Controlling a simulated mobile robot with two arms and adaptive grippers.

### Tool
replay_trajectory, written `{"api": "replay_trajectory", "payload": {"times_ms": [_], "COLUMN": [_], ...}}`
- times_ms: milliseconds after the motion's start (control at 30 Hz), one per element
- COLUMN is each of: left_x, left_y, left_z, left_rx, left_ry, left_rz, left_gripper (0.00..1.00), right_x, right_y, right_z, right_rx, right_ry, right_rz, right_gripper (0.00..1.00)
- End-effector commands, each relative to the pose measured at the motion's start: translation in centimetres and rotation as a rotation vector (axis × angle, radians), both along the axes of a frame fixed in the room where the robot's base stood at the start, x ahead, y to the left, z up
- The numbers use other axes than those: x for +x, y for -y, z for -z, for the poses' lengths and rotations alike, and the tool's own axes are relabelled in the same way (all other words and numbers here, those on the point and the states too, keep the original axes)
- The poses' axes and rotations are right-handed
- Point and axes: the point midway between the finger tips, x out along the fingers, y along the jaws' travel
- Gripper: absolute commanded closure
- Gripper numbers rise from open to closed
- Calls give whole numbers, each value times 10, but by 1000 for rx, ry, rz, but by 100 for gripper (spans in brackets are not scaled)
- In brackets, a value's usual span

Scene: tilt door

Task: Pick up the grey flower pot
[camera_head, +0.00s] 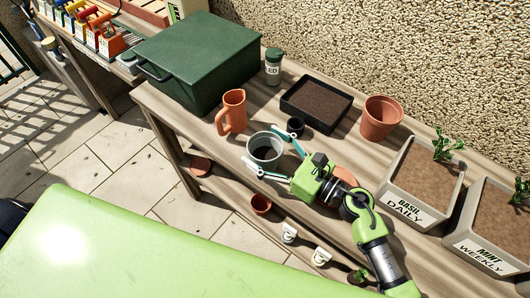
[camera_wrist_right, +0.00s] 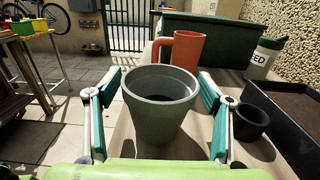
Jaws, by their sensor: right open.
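The grey flower pot (camera_head: 265,149) stands upright near the front edge of the wooden bench in the head view. In the right wrist view the grey pot (camera_wrist_right: 161,106) is centred between my fingers. My right gripper (camera_head: 277,158) is open, with one finger on each side of the pot. In the right wrist view the gripper (camera_wrist_right: 159,118) shows a gap on both sides of the pot. My left gripper is not in view.
A small black pot (camera_head: 295,126) stands close to one finger. An orange jug (camera_head: 232,112), a green box (camera_head: 198,58), a soil tray (camera_head: 316,103) and a terracotta pot (camera_head: 381,118) stand around. Planters (camera_head: 424,181) fill the right side.

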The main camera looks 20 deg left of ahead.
Motion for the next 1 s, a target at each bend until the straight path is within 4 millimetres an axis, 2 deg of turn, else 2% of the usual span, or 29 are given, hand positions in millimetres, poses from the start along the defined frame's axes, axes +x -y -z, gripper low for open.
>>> {"api": "replay_trajectory", "payload": {"times_ms": [100, 133, 267, 300, 600, 767, 933, 1000], "left_x": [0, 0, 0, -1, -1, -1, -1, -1], "left_y": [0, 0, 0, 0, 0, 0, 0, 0], "left_z": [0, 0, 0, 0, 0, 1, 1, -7], "left_rx": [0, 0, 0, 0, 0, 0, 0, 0], "left_ry": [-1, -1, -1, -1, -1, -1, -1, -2], "left_rz": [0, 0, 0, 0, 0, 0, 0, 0], "left_gripper": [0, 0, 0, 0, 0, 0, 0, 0], "right_x": [0, 0, 0, 0, 0, 0, 0, -12], "right_y": [0, 0, 0, 0, 0, 0, 1, 1], "right_z": [0, 0, 0, 0, -1, -8, -32, -48], "right_rx": [0, 0, 0, 0, 1, 0, -1, -1], "right_ry": [0, 0, 0, 0, 0, 4, 8, 5], "right_rz": [0, 0, 0, 0, 0, -2, -2, -3], "right_gripper": [27, 32, 66, 69, 69, 69, 69, 69]}}
